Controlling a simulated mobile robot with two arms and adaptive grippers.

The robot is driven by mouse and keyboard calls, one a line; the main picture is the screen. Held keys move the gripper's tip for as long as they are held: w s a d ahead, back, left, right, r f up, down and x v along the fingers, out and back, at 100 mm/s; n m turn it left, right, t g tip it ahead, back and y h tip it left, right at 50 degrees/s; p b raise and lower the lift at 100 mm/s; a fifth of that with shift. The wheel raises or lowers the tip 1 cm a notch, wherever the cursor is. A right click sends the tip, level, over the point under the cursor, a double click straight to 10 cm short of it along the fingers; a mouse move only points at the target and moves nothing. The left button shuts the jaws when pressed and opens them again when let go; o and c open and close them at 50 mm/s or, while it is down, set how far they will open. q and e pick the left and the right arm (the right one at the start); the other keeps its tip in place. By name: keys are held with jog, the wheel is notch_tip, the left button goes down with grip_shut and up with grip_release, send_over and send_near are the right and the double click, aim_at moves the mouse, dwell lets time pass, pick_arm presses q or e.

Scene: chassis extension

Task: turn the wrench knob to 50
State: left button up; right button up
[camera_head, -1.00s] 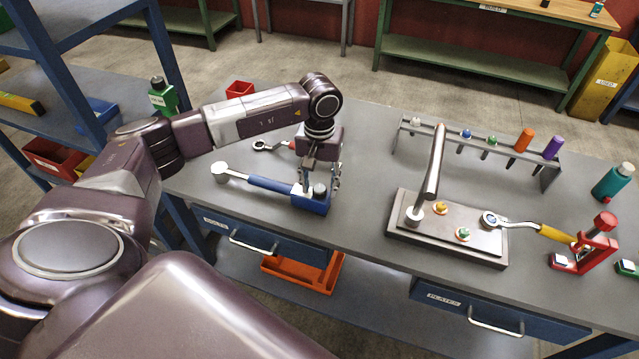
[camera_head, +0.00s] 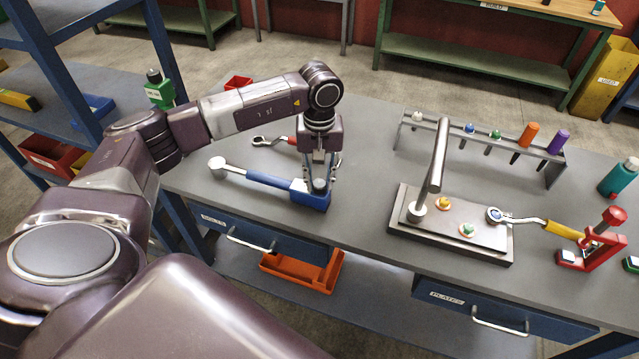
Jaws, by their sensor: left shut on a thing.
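A blue torque wrench (camera_head: 262,178) lies on the grey workbench, its round silver end (camera_head: 218,164) to the left and a wider blue block (camera_head: 311,198) at its right end. A dark knob (camera_head: 319,186) stands on that block. My left gripper (camera_head: 319,184) points straight down over the block, its fingers on either side of the knob and shut on it. Any scale or number on the knob is too small to read. My right gripper is not in view.
A red-handled ratchet (camera_head: 270,141) lies behind my gripper. To the right are a metal plate fixture (camera_head: 485,244) with an upright bar, a yellow-handled wrench (camera_head: 560,230), a red clamp (camera_head: 600,243) and a screwdriver rack (camera_head: 550,178). Bench between wrench and plate is clear.

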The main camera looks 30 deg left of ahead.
pick_arm(q)
jog(key=n+b, duration=0.2)
jog(key=shift+f+n, duration=0.1)
jog(key=shift+n, duration=0.3)
jog(key=n+b, duration=0.2)
jog(key=n, duration=0.1)
jog(key=shift+n, duration=0.3)
jog(key=n+b, duration=0.1)
jog(key=n, duration=0.2)
jog(key=shift+n+b, duration=0.3)
jog(key=shift+b, duration=0.05)
jog(key=n+b, duration=0.1)
jog(key=n, duration=0.2)
jog(key=shift+n, duration=0.4)
jog(key=n+b, duration=0.1)
jog(key=n, duration=0.2)
jog(key=shift+n, duration=0.3)
jog(key=n, duration=0.3)
jog(key=shift+n+b, duration=0.3)
jog(key=shift+b, duration=0.05)
jog(key=n, duration=0.4)
jog(key=shift+r+n, duration=0.2)
jog(key=shift+n, duration=1.7)
